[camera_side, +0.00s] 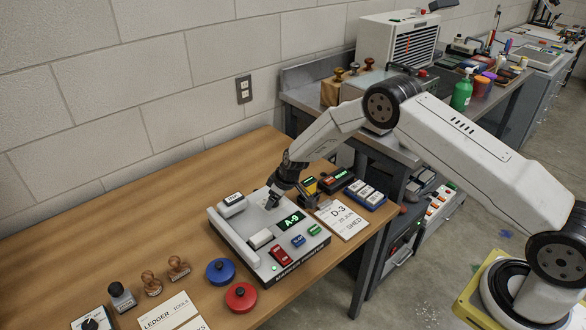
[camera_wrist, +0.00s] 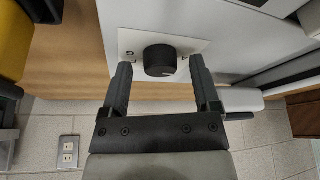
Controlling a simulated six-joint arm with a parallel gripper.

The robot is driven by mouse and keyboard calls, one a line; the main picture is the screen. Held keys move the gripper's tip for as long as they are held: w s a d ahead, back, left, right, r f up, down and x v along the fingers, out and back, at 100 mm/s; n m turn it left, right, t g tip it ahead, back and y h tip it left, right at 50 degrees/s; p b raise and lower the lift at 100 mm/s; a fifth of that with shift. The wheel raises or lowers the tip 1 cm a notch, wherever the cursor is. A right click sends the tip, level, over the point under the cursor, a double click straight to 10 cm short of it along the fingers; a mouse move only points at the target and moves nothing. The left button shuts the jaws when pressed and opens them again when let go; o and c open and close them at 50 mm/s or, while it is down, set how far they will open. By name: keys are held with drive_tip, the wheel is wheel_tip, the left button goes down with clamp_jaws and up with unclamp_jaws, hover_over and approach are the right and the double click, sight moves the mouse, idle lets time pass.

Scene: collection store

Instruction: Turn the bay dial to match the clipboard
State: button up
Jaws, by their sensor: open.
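The clipboard card (camera_side: 342,217) lies right of the grey-white console (camera_side: 236,244) and reads D-3, 20 JUN, SHED. The console's green display (camera_side: 291,222) reads A-9. My gripper (camera_side: 271,200) is low over the console's back part, left of the display. In the wrist view a black round dial (camera_wrist: 159,61) on a white plate sits between the fingertips of my open gripper (camera_wrist: 161,66), with gaps visible on both sides. The dial's pointer setting is too small to read. In the side view my gripper mostly hides the dial.
Red (camera_side: 281,256), blue (camera_side: 298,241) and green (camera_side: 326,240) buttons line the console's front. A white block (camera_side: 232,204) stands at its back left. Blue (camera_side: 220,271) and red (camera_side: 241,297) round pieces and stamps lie at the front left. The wooden table's back left is clear.

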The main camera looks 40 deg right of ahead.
clamp_jaws()
drive_tip(key=shift+a+m+h, duration=0.1)
drive_tip(key=shift+m+h, duration=0.4)
drive_tip(key=shift+m, duration=0.7)
drive_tip(key=shift+a+m+h, duration=0.1)
drive_tip(key=shift+m+h, duration=0.7)
drive_tip(key=shift+m, duration=1.4)
drive_tip(key=shift+a+m+g+h, duration=0.15)
drive_tip(key=shift+m+h, duration=0.35)
drive_tip(key=shift+m, duration=1)
drive_tip(key=shift+m+g+h, duration=0.25)
drive_tip(key=shift+m+h, duration=0.25)
drive_tip(key=shift+m, duration=1)
